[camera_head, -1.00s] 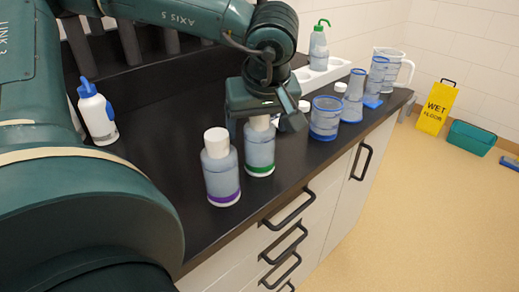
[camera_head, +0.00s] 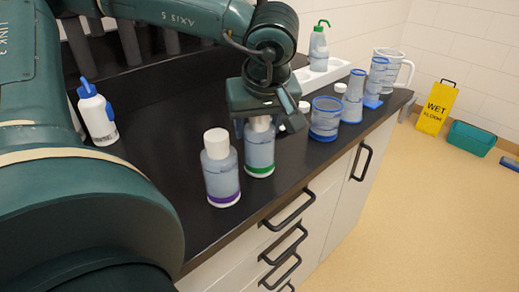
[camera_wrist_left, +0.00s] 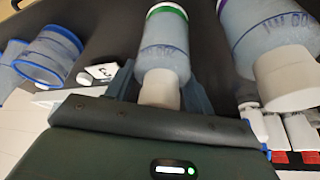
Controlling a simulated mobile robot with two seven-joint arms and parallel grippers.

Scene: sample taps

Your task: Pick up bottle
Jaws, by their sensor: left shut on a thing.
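A clear bottle with a green band and white cap (camera_head: 260,152) stands upright on the black counter, near its front edge. My left gripper (camera_head: 262,115) is above it, with its fingers shut on the cap. In the left wrist view the same green-banded bottle (camera_wrist_left: 166,50) shows with its white cap between the two fingers (camera_wrist_left: 160,92). A similar bottle with a purple band (camera_head: 221,170) stands upright just left of it, apart from the gripper. It also shows in the left wrist view (camera_wrist_left: 262,40). My right gripper is not in view.
A blue-rimmed beaker (camera_head: 325,120) stands right of the gripper, with cylinders (camera_head: 354,97) and a jug (camera_head: 390,70) beyond. A white tray (camera_head: 325,74) holds a green-tipped wash bottle (camera_head: 318,48). A blue-topped bottle (camera_head: 97,115) stands at left. The counter between is clear.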

